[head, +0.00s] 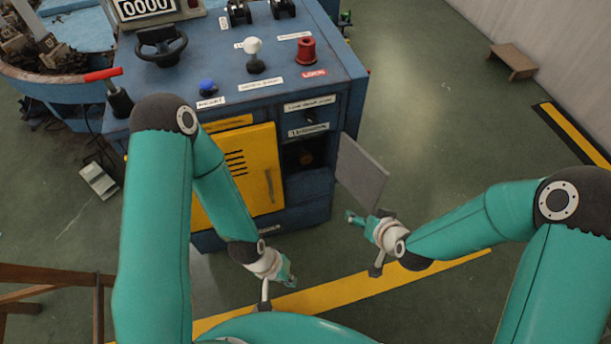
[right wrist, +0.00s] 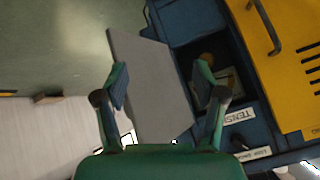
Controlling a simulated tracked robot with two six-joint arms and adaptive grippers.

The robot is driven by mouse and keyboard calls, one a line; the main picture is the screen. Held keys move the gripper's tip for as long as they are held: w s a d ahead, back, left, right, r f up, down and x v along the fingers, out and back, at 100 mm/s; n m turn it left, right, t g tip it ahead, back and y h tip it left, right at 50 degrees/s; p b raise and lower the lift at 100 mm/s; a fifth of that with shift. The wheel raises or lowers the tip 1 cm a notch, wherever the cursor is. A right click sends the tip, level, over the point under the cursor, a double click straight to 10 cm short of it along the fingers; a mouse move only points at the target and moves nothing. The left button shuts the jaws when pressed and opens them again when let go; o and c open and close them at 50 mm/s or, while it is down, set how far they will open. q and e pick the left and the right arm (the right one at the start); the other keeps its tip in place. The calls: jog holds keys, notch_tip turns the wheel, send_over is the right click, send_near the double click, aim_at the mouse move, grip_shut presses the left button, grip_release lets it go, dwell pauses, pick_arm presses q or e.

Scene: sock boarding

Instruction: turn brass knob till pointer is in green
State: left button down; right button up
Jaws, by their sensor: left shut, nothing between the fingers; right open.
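The brass knob (head: 306,158) shows dimly inside a dark open compartment on the front of the blue machine; it also shows in the right wrist view (right wrist: 207,58), partly beside a finger. The compartment's grey door (head: 361,174) stands swung open to the right. My right gripper (head: 366,216) is open near the door's lower edge. In the right wrist view its fingers (right wrist: 160,86) appear on either side of the door (right wrist: 150,80); contact cannot be told. My left gripper (head: 289,277) is shut and empty, low in front of the machine. No pointer or green zone can be made out.
The blue machine (head: 345,70) carries a white-topped lever (head: 253,48), a red knob (head: 306,50) and a blue button (head: 207,87). A yellow door (head: 245,175) is left of the compartment. Open floor lies right. A small brown bench (head: 512,61) stands by the wall.

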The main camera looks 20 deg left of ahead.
jog(key=w+a+f+n+t+y+b, duration=0.1)
jog(key=w+a+f+n+t+b, duration=0.1)
jog(key=w+a+b, duration=0.3)
jog(key=n+t+y+b, duration=0.1)
jog(key=t+y+b, duration=0.1)
jog(key=b, duration=0.3)
send_near(307, 160)
pick_arm(q)
notch_tip(307, 160, down, 16)
jog(key=b, duration=0.3)
pick_arm(e)
jog(key=x, duration=1.1)
jog(key=shift+w+a+f, duration=0.1)
jog(key=shift+w+f, duration=0.05)
jog(key=shift+w, duration=0.1)
